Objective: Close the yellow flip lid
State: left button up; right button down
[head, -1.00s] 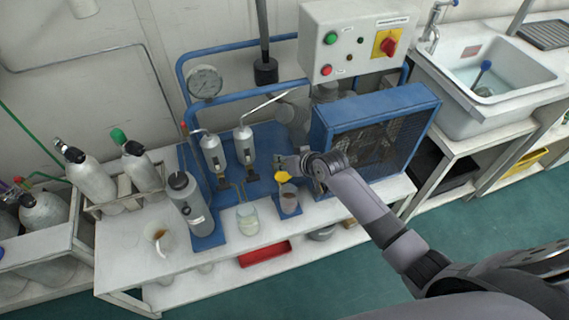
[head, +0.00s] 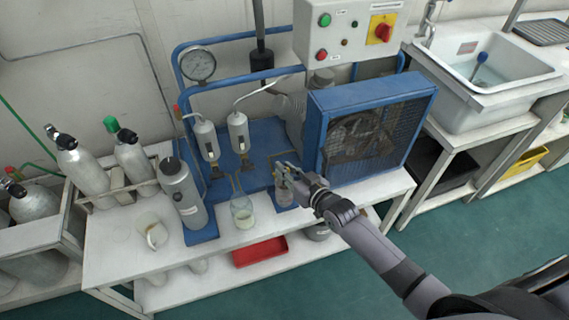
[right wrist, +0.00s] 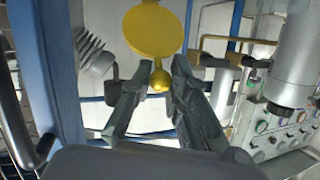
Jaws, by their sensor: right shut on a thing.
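The yellow flip lid (right wrist: 154,30) shows in the right wrist view as a round disc with a small yellow knob below it, between the fingertips. My right gripper (right wrist: 162,76) is shut on that knob. In the head view my right gripper (head: 283,172) is just above a small clear jar (head: 284,196) at the front of the blue panel base, and covers the lid there. I cannot tell the lid's exact angle to the jar. My left gripper is in neither view.
A second glass jar (head: 242,213) with pale contents stands left of the gripper. A grey bottle (head: 184,195) is farther left. The blue fan housing (head: 370,125) stands close behind and right. A red tray (head: 260,251) lies on the lower shelf.

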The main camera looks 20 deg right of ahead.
jog(key=shift+s+f, duration=0.7)
jog(key=shift+f, duration=0.1)
jog(key=c, duration=2)
grip_release()
jog(key=o, duration=0.5)
jog(key=shift+r, duration=0.15)
jog(key=shift+c, duration=0.2)
jog(key=shift+w, duration=0.1)
jog(key=shift+r, duration=0.1)
jog(key=v, duration=1.2)
jog(key=shift+d, duration=0.1)
jog(key=shift+c, duration=0.3)
